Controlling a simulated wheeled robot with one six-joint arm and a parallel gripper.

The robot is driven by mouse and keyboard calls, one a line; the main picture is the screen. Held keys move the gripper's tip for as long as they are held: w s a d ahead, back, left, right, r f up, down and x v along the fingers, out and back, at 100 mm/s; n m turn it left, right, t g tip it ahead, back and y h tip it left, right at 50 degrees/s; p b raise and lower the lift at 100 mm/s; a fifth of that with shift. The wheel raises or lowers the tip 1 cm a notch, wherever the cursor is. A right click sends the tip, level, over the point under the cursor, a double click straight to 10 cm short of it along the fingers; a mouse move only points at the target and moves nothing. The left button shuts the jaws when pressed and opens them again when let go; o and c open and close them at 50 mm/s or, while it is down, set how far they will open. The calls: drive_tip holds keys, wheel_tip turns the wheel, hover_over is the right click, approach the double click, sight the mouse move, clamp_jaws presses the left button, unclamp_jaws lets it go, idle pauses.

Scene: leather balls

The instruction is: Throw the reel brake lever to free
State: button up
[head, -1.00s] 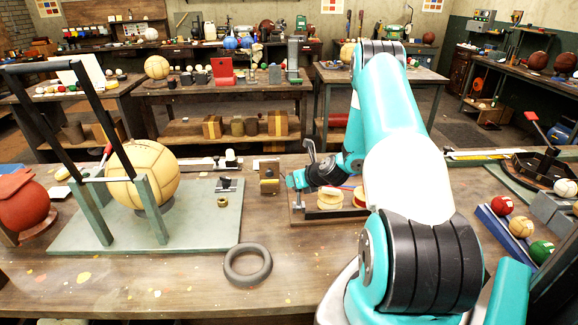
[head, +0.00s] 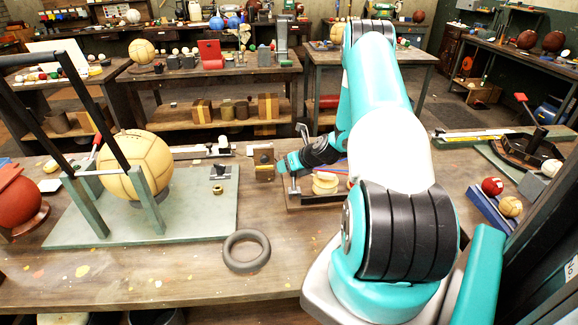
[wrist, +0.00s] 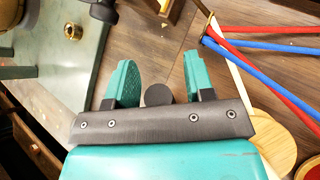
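My gripper (head: 285,166) is low beside the board, just left of the lever's foot in the picture. In the wrist view my gripper (wrist: 158,80) is open, its two teal fingers apart. A dark round end (wrist: 158,95) shows between the fingers; I cannot tell whether it is the lever's knob. No contact is visible. My arm hides part of the board.
A green board (head: 205,222) holds a frame and a tan leather ball (head: 136,166). A dark ring (head: 246,250) lies in front. Red and blue rods (wrist: 262,38) lie near the right finger.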

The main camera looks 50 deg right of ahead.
drive_tip(key=shift+s+d+r, duration=0.1)
drive_tip(key=shift+s+r, duration=0.2)
drive_tip(key=shift+s, duration=0.15)
drive_tip(key=b+v, duration=0.3)
drive_tip(key=v, duration=1.3)
drive_tip(key=shift+r, duration=0.2)
